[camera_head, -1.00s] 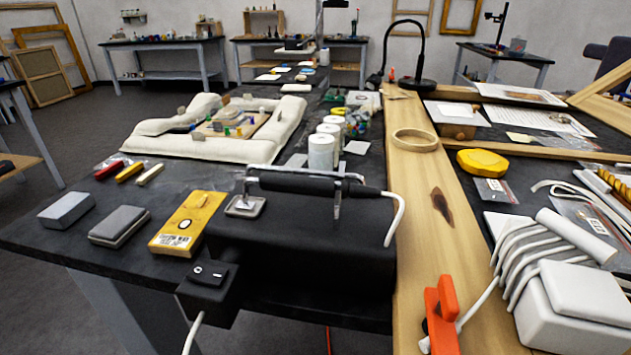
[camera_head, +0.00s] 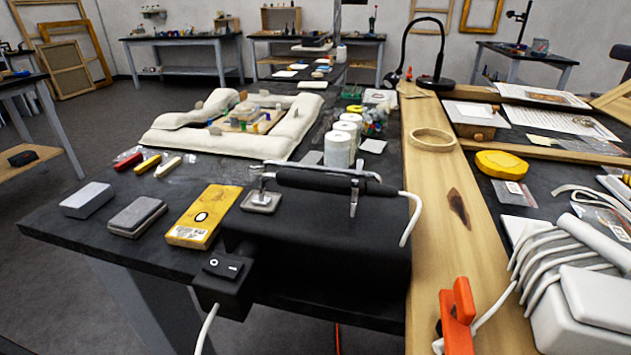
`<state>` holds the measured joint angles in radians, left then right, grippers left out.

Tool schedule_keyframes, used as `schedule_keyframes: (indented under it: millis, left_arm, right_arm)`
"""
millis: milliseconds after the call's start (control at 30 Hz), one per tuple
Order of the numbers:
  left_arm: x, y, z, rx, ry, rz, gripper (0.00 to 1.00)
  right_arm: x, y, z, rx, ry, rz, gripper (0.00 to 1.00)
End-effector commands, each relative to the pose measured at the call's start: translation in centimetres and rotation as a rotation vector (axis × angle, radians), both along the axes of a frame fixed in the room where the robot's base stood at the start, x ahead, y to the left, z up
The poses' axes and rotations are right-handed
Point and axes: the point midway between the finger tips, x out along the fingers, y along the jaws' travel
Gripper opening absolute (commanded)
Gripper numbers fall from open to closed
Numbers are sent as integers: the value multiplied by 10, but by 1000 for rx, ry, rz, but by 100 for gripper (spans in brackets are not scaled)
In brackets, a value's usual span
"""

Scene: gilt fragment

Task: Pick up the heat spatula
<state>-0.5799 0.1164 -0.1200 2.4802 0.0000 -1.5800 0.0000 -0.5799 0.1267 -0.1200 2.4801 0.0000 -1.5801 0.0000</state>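The heat spatula (camera_head: 330,182) has a black handle and lies level across a metal rest on top of a black control box (camera_head: 330,240). Its metal tip (camera_head: 261,199) is at the left end, above or on a small metal plate; I cannot tell which. A switch (camera_head: 227,266) sits at the box's front left corner. Neither of my grippers shows in this view.
Left of the box lie a yellow packet (camera_head: 204,216) and two grey blocks (camera_head: 137,215). White jars (camera_head: 337,149) stand behind the spatula. A wooden beam (camera_head: 437,190) with an orange clamp (camera_head: 457,316) runs along the right. Beyond it are coiled white cable and a white block (camera_head: 580,310).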

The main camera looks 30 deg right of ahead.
Motion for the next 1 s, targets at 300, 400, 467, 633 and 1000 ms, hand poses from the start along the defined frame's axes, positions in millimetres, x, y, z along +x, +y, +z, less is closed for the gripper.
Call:
schedule_keyframes:
  millis: [300, 400, 467, 633, 1000]
  left_arm:
    - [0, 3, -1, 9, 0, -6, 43]
    - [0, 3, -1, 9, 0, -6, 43]
    - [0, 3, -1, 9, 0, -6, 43]
    - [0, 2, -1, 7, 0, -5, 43]
    - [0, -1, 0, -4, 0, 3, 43]
  right_arm:
    - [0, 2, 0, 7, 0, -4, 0]
    - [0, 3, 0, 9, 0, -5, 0]
    - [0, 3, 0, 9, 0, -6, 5]
    - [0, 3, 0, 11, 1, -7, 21]
    - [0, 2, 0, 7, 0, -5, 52]
